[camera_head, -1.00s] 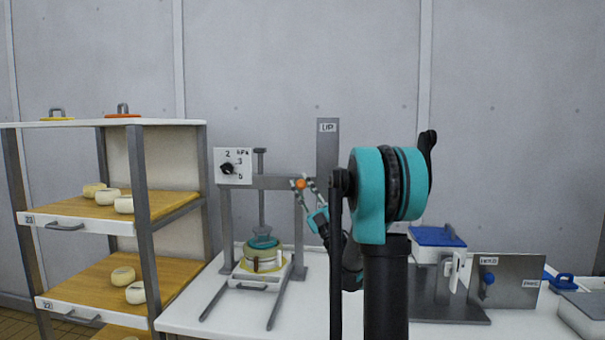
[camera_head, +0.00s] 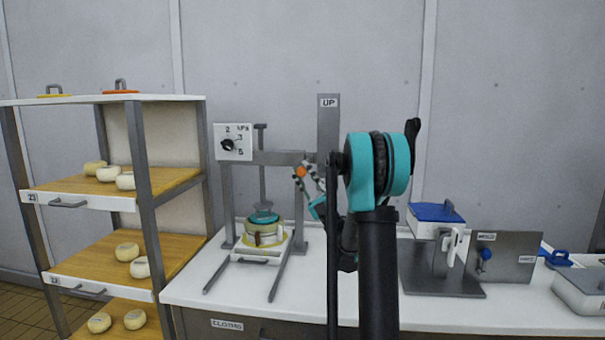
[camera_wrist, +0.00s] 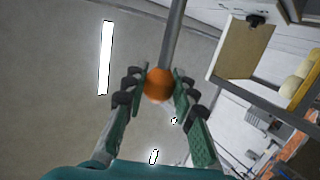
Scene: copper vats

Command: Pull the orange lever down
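The orange lever shows as an orange ball knob (camera_head: 301,171) on a grey rod, at the right side of the metal press frame (camera_head: 224,205), just below its crossbar. In the wrist view the orange ball (camera_wrist: 158,84) sits centrally between my two fingers, with the rod running up from it. My gripper (camera_head: 307,171) reaches the ball from the lower right. In the wrist view its fingertips (camera_wrist: 160,76) lie close on both sides of the ball and appear to touch it. An upright plate labelled UP (camera_head: 328,125) stands behind, above the ball.
A pressure dial (camera_head: 233,143) is on the press's left, with a turquoise-topped cheese mould (camera_head: 264,230) beneath the piston. A shelf with cheeses (camera_head: 80,198) stands left. A blue-lidded device (camera_head: 436,212) and a metal plate (camera_head: 512,262) are right. The white counter (camera_head: 192,285) has bare room at its front.

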